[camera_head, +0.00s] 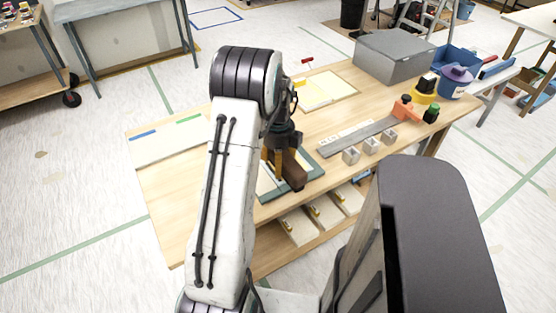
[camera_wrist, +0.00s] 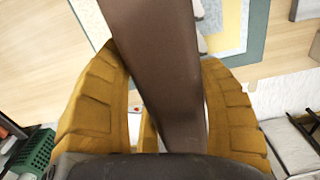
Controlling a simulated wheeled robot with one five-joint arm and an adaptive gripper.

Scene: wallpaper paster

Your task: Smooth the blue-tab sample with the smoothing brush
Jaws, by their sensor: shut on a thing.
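My gripper (camera_head: 280,158) is shut on a long dark brown thing, likely the handle of the smoothing brush (camera_head: 296,172), and holds it over the front of the table. In the wrist view the brown handle (camera_wrist: 155,60) runs between the two yellow fingers (camera_wrist: 165,115); no bristles can be made out. The blue tab (camera_head: 143,135) is at the top left of a pale panel (camera_head: 165,150) on the table's left end. A green tab (camera_head: 188,118) sits to its right. My gripper is to the right of this panel, apart from it.
A teal-bordered board (camera_head: 305,188) lies under my gripper, partly hidden. A cream sheet with a yellow border (camera_head: 325,92) lies behind.

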